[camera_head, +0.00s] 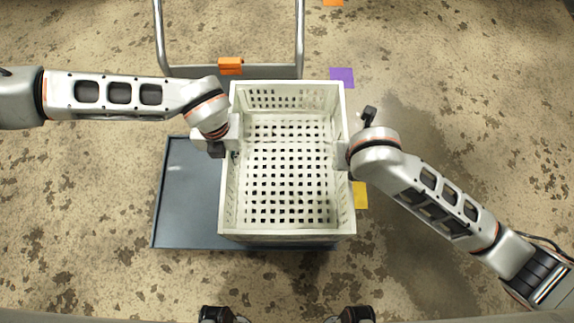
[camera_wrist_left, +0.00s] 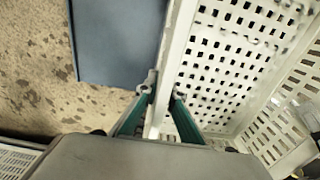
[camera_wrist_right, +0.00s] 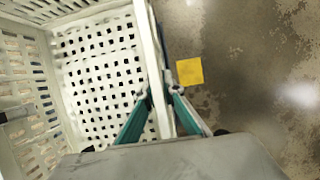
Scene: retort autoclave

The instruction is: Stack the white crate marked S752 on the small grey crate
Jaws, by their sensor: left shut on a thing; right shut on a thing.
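The white crate (camera_head: 290,233) is empty, upright and open at the top, with a slotted floor and walls. No S752 mark is legible. My left gripper (camera_head: 232,148) is shut on its left wall; the left wrist view shows the fingers (camera_wrist_left: 163,92) on either side of the rim. My right gripper (camera_head: 343,156) is shut on the right wall, and its fingers (camera_wrist_right: 160,92) straddle that rim in the right wrist view. The small grey crate cannot be made out; anything under the white crate is hidden. I cannot tell whether the white crate is resting or raised.
A blue-grey platform (camera_head: 185,210) lies below and left of the crate, with a metal handle frame (camera_head: 301,40) behind it. An orange block (camera_head: 230,66) is at the frame. Purple (camera_head: 342,77) and yellow (camera_head: 361,195) patches mark the floor. Floor at the right is open.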

